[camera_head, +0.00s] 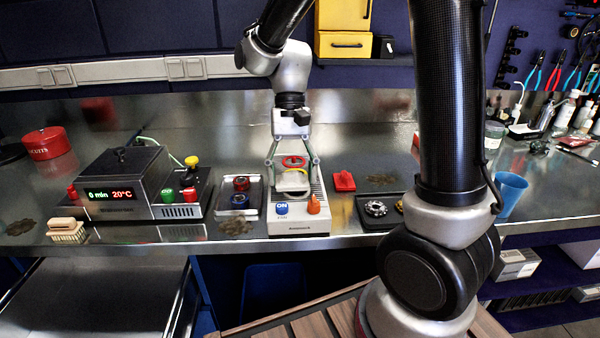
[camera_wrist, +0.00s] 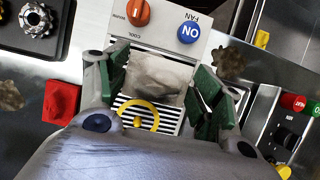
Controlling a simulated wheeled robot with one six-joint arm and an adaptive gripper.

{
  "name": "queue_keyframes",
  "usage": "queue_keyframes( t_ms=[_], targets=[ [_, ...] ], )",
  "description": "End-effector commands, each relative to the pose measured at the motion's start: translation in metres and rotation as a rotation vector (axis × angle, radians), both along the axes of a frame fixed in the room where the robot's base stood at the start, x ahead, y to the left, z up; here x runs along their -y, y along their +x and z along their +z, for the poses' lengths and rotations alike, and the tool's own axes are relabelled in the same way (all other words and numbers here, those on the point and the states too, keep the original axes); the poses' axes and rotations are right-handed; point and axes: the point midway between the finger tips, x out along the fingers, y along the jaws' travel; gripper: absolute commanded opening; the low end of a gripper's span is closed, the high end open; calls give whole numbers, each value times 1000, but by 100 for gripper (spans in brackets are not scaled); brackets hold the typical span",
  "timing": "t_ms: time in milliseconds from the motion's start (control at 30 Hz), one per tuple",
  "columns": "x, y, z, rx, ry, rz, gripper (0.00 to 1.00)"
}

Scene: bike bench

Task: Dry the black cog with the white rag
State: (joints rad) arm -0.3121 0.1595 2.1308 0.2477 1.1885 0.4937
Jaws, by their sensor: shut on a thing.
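The rag also shows between the fingers in the head view (camera_head: 292,182). A dark and silvery cog (camera_wrist: 36,20) lies in the black tray to the right of the unit in the head view (camera_head: 376,208); I cannot tell that it is the black cog. Anything under the rag is hidden.
The fan unit (camera_head: 300,222) has a blue ON button, an orange knob and slats with a yellow ring (camera_wrist: 140,114). A red block (camera_head: 343,181) is beside it. A metal tray with red and blue cogs (camera_head: 240,186) and a heater box (camera_head: 125,180) are left. A blue cup (camera_head: 510,193) is right.

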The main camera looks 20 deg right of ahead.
Motion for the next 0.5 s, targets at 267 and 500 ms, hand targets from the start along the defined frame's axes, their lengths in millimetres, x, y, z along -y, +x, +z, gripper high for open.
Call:
queue_keyframes(
  t_ms=[267, 500],
  targets=[
    [-10, 3, 0, 0, 1, -1, 44],
    [-10, 3, 3, 1, 1, 0, 44]
  ],
)
